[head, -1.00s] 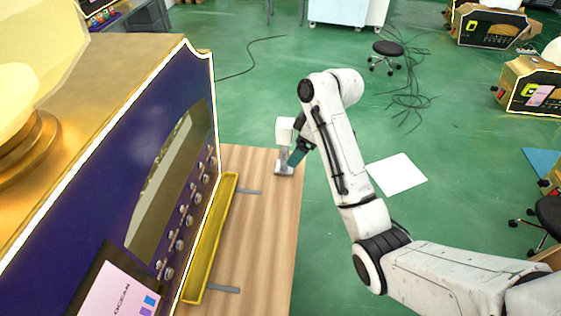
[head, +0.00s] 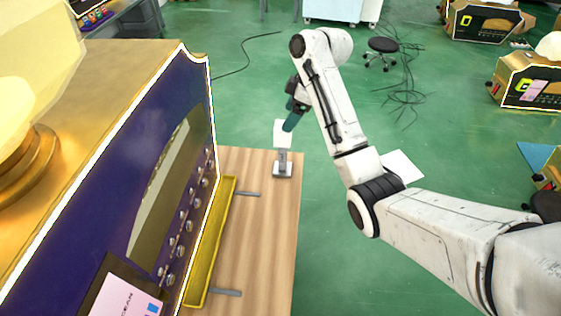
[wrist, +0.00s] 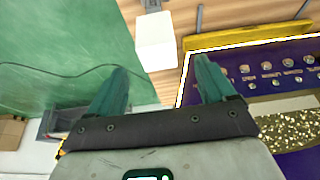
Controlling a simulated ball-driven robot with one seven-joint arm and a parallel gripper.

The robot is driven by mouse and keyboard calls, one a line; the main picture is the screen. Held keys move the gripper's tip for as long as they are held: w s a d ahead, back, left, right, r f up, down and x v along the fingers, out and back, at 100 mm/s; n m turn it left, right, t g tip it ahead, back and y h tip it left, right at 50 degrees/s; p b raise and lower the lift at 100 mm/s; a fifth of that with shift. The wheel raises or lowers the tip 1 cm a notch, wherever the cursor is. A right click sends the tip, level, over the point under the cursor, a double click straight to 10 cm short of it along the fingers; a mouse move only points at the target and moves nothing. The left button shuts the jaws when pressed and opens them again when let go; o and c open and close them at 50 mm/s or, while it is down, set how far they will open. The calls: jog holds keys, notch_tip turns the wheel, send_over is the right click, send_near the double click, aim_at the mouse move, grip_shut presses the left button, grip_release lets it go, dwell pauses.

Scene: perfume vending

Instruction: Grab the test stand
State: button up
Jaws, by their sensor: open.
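The test stand (head: 282,157) is a grey post on a square base with a white block on top. It stands upright at the far end of the wooden table. My gripper (head: 291,120), with teal fingers, is up by the white block, and a finger overlaps the block's right side in the head view. In the wrist view my open gripper (wrist: 161,70) has the white block (wrist: 155,42) ahead of and between its fingertips. The post is mostly hidden behind the block there. I cannot tell whether the fingers touch the block.
The purple and gold vending machine (head: 160,150) stands left of the stand, with a yellow tray (head: 208,245) along its front. Green floor lies to the right, with a black stool (head: 383,45) farther off.

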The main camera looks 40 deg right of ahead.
aim_at(281, 132)
jog(key=p+x, duration=0.1)
jog(key=x, duration=0.7)
jog(key=shift+w+d+f, duration=0.1)
jog(key=shift+f, duration=0.25)
grip_shut()
dwell(0.5)
jog(key=shift+r, duration=0.1)
